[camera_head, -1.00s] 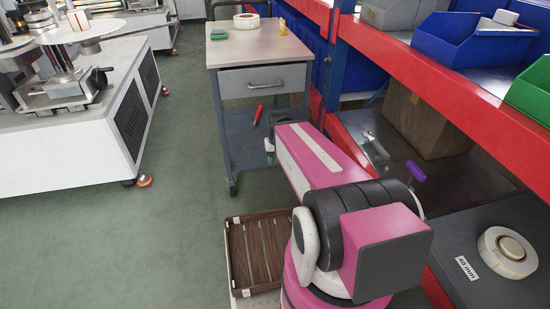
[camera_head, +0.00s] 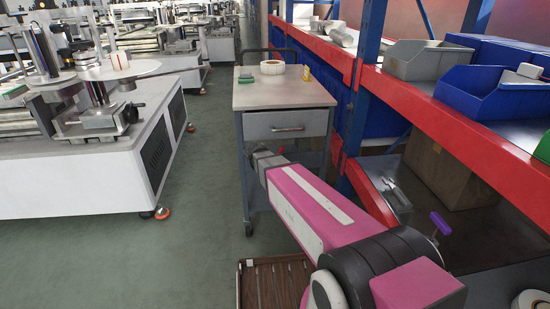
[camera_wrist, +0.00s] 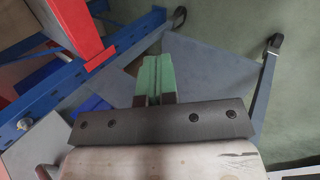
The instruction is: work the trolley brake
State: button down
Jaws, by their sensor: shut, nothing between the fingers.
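The grey trolley (camera_head: 290,95) stands ahead in the head view, with a drawer under its top. One of its castors (camera_head: 249,230) shows at the foot of the front left leg. In the wrist view my gripper (camera_wrist: 155,62) is shut and empty, its green fingers together. It is over or in front of the trolley's grey lower shelf (camera_wrist: 215,78); the gap cannot be judged. A dark castor (camera_wrist: 273,44) is at upper right there, apart from the fingers. No brake lever or pedal can be made out. In the head view my arm hides part of the trolley's lower half.
A red and blue rack (camera_head: 450,125) with bins stands close on the right. A white machine bench (camera_head: 90,165) stands left, with clear green floor between it and the trolley. A slatted brown tray (camera_head: 270,285) lies low in front, beside my arm. Tape and small items sit on the trolley top.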

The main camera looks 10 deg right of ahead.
jog(key=w+a+r+t+h, duration=0.2)
jog(key=w+a+r+h, duration=0.15)
jog(key=w+a, duration=0.3)
jog(key=w+a+r+t+h, duration=0.1)
jog(key=w+a+r+h, duration=0.2)
jog(key=w+a+r, duration=0.3)
jog(key=x, duration=0.8)
jog(key=s+f+x, duration=0.1)
jog(key=x, duration=0.4)
jog(key=shift+a, duration=0.1)
